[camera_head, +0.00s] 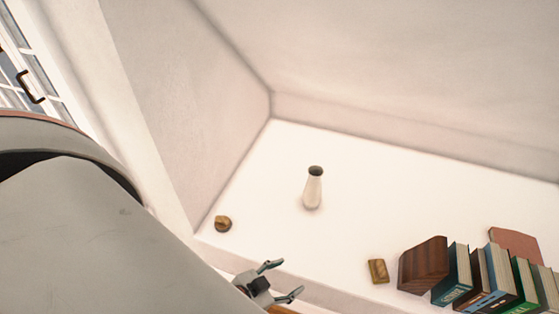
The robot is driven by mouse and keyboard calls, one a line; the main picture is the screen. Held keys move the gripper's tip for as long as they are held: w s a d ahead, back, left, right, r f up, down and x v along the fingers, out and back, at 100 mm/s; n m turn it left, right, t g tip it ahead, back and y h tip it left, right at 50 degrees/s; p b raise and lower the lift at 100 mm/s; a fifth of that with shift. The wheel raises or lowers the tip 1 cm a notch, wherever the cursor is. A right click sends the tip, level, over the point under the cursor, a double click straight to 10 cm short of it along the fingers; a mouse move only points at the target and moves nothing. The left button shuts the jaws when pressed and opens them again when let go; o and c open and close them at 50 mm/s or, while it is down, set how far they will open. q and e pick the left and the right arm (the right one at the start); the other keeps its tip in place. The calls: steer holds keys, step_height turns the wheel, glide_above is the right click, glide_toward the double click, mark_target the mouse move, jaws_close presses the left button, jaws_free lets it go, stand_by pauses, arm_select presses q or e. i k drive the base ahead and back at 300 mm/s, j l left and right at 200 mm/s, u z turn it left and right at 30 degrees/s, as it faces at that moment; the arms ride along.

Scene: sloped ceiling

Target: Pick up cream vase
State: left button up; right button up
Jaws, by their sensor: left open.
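The cream vase (313,190) stands upright on a white ledge (350,235), with a dark opening at its top. It is near the middle of the head view. My left gripper (281,280) is at the bottom of the view, in front of the ledge and below the vase in the picture. Its two fingers are spread and hold nothing. It is apart from the vase. My right gripper does not show.
A small round brown object (223,223) lies at the ledge's left end. A small wooden block (377,271), a larger dark wooden block (422,264) and a row of books (490,280) are at the right front. The ledge around the vase is clear. Walls close off the back and left.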

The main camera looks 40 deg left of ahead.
mark_target(312, 193)
steer(key=u, duration=0.8)
steer(key=l+z, duration=0.7)
